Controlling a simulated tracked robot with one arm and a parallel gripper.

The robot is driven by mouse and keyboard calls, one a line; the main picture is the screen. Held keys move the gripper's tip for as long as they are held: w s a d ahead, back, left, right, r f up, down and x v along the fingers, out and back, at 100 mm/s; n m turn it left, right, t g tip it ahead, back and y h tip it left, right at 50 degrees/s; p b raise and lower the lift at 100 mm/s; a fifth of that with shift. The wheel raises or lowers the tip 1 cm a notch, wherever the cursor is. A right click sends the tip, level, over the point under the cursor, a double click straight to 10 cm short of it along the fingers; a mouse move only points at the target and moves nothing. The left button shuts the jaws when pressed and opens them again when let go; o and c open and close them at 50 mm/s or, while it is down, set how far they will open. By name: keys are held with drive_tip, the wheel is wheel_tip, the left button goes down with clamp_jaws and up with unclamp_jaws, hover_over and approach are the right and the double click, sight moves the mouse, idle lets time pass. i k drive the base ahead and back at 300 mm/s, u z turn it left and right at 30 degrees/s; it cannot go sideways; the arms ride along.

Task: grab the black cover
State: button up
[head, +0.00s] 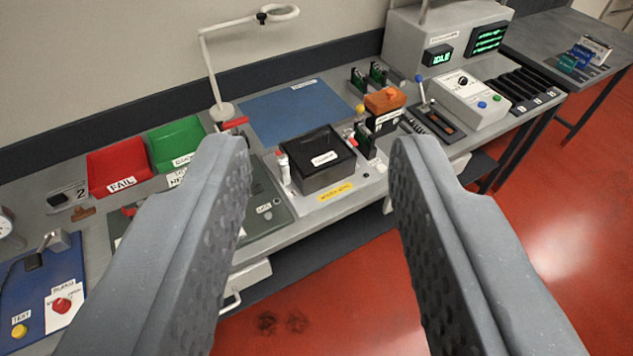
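My gripper (318,155) is open and empty, with one grey ridged finger at the left and one at the right. The cover shows in the gap between the fingers, farther off than the fingertips and not touched by them. The cover's underside and back are hidden.
Left of the cover stand a red FAIL tray (119,168) and a green tray (176,144). A blue mat (297,108) lies behind it. An orange-topped device (385,100) and a lever (422,90) are close to its right. Red floor (330,290) is clear in front.

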sight(314, 152)
drive_tip(key=u, duration=0.2)
drive_tip(key=k, duration=0.3)
drive_tip(key=z, duration=0.7)
drive_tip(key=i, duration=1.1)
drive_tip(key=u, duration=0.35)
drive_tip(key=i, duration=0.7)
drive_tip(key=u, duration=0.6)
